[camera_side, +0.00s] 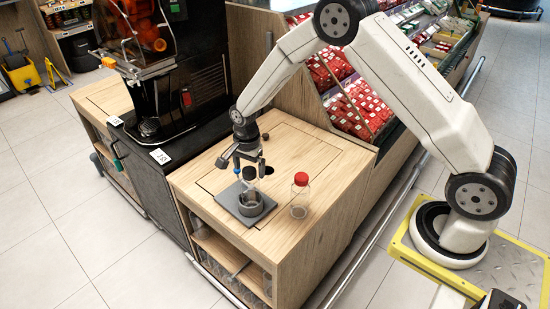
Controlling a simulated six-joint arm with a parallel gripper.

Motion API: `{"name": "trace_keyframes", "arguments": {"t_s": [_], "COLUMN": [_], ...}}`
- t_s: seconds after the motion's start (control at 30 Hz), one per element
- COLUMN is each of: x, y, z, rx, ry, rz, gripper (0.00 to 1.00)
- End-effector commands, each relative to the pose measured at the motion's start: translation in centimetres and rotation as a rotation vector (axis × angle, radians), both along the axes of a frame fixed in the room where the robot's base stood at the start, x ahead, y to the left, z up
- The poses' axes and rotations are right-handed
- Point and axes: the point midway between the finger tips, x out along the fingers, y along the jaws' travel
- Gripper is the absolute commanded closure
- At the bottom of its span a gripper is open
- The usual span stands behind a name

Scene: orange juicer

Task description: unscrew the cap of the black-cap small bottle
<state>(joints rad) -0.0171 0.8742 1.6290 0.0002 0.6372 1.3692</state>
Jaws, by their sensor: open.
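The small bottle (249,187) with a black cap (249,173) stands upright in a round grey holder (251,206) on a grey base plate on the wooden counter. Its lower part is hidden by the holder wall. My gripper (243,167) is open, with its fingers pointing down at about the height of the black cap. It is very close to the cap. I cannot tell whether the fingers touch the cap or stand around it.
A clear bottle with a red cap (300,180) stands on the counter (325,160) to the right of the holder. The orange juicer (140,45) stands at the left. Shelves of red packets (360,105) rise behind. The counter's right part is clear.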

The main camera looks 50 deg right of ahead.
Motion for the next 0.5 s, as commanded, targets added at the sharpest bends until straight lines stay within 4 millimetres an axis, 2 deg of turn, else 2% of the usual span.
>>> {"name": "trace_keyframes", "arguments": {"t_s": [0.3, 0.37, 0.5], "x": [0.02, 0.02, 0.02], "y": [0.00, 0.00, 0.00], "z": [-0.21, -0.21, -0.19], "rx": [0.000, 0.000, 0.000], "ry": [-0.001, -0.001, -0.001], "rz": [0.000, 0.000, 0.000], "gripper": [0.00, 0.16, 0.60]}}
